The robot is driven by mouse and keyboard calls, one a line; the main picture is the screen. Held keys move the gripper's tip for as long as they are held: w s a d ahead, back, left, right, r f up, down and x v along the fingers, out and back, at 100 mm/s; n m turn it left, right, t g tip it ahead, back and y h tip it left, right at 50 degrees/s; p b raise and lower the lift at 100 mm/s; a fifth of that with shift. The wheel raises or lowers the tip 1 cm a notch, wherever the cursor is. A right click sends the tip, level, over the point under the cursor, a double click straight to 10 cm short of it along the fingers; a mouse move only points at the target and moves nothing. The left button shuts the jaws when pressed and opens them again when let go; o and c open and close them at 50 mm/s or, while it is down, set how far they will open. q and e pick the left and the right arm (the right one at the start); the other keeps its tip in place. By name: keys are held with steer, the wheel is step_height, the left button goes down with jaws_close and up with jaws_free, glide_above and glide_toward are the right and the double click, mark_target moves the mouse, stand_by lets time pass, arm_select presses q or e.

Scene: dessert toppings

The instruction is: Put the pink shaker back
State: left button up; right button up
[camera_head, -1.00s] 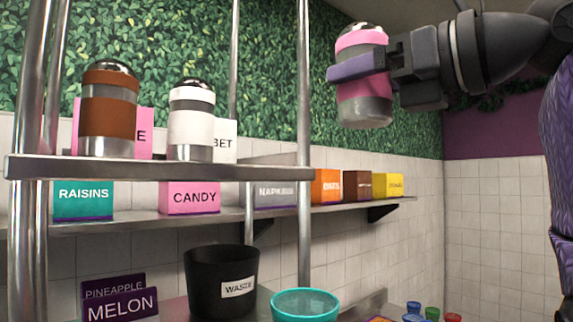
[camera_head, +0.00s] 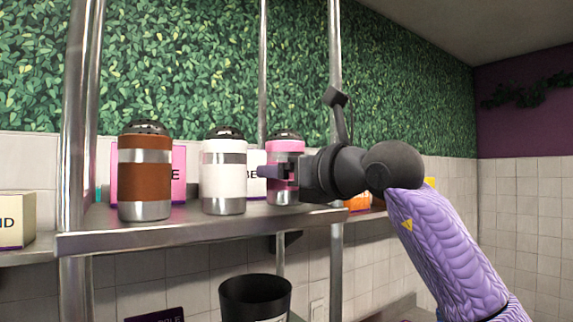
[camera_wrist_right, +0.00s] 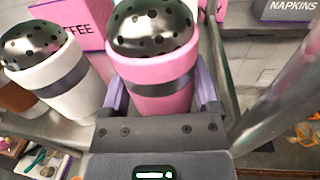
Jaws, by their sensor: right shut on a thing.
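The pink shaker (camera_head: 287,147) has a dark perforated dome top and a pink body with a metal band. It is upright at the right end of the metal shelf (camera_head: 190,238), to the right of the white shaker. My right gripper (camera_head: 272,172) is shut on it from the right. In the right wrist view the pink shaker (camera_wrist_right: 152,72) sits between the two purple fingers. Its base looks on or very near the shelf; I cannot tell whether it touches. My left gripper is not in view.
A white shaker (camera_head: 223,172) and a brown shaker (camera_head: 145,180) stand on the shelf to the left. A shelf post (camera_head: 336,100) rises close to my right gripper. A black waste bin (camera_head: 254,298) is below. A pink box (camera_wrist_right: 72,22) stands behind.

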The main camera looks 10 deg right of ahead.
steer(key=shift+d+f, duration=0.1)
steer(key=shift+f, duration=0.05)
steer(key=shift+s+f, duration=0.1)
steer(key=shift+f, duration=0.05)
steer(key=o, duration=1.2)
steer(key=shift+c, duration=0.2)
steer(key=shift+r, duration=0.3)
steer(key=b+v, duration=0.1)
steer(key=v, duration=0.1)
steer(key=f+b+v, duration=0.1)
steer(key=b+v, duration=0.3)
steer(key=v, duration=0.6)
steer(key=shift+r+b, duration=0.3)
steer(key=shift+r, duration=0.1)
